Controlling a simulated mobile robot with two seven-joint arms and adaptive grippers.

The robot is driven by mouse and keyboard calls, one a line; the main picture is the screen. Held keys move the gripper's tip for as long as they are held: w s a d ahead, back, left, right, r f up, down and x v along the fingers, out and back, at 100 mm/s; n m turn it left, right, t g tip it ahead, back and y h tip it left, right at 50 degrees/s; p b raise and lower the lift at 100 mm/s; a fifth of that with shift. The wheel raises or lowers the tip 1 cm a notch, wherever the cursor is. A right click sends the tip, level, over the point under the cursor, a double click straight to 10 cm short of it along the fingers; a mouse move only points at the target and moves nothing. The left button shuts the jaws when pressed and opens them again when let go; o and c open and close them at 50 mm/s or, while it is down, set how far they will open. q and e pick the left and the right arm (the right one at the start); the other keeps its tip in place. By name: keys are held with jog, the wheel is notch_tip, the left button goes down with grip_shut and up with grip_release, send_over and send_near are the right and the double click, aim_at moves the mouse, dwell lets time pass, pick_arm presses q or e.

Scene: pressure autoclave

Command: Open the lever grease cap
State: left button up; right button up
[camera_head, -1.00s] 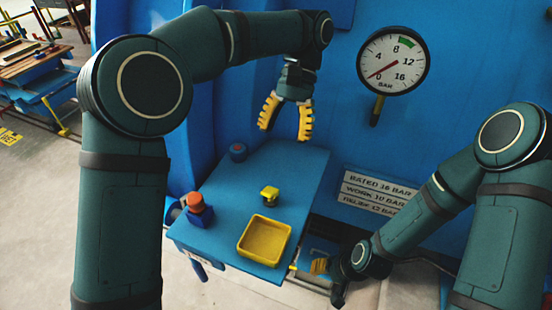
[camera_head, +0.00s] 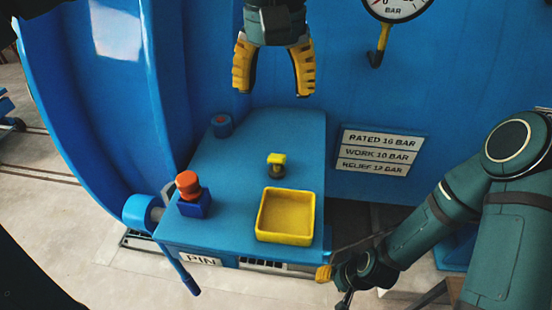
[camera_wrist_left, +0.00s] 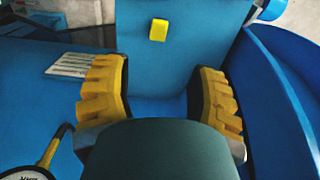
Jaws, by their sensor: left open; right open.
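An orange-red cap (camera_head: 188,184) sits on a blue block at the left edge of the blue shelf (camera_head: 240,145), beside a round hub with a blue lever (camera_head: 184,270) hanging down. A small yellow-topped piece (camera_head: 277,160) on a dark base stands mid-shelf, and it also shows in the left wrist view (camera_wrist_left: 158,30). No label shows which one is the grease cap. My left gripper (camera_head: 273,92) is open and empty above the back of the shelf, pointing down, apart from both. My right gripper (camera_head: 333,287) is open, low by the shelf's front right corner.
A yellow tray (camera_head: 286,217) lies empty at the shelf's front right. A dark blue round knob (camera_head: 222,125) stands at the back left. The blue vessel wall rises behind, with a rating plate (camera_head: 379,150) and a pressure gauge (camera_head: 396,5). Shelf space between the pieces is clear.

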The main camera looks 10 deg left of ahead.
aim_at(276, 157)
pick_arm(q)
notch_tip(276, 157, down, 12)
jog(key=b, duration=0.3)
jog(key=shift+d+f+b, duration=0.1)
jog(key=shift+f+b, duration=0.05)
jog(key=shift+b, duration=0.2)
jog(key=shift+f, duration=0.6)
jog(key=shift+o, duration=0.2)
grip_shut()
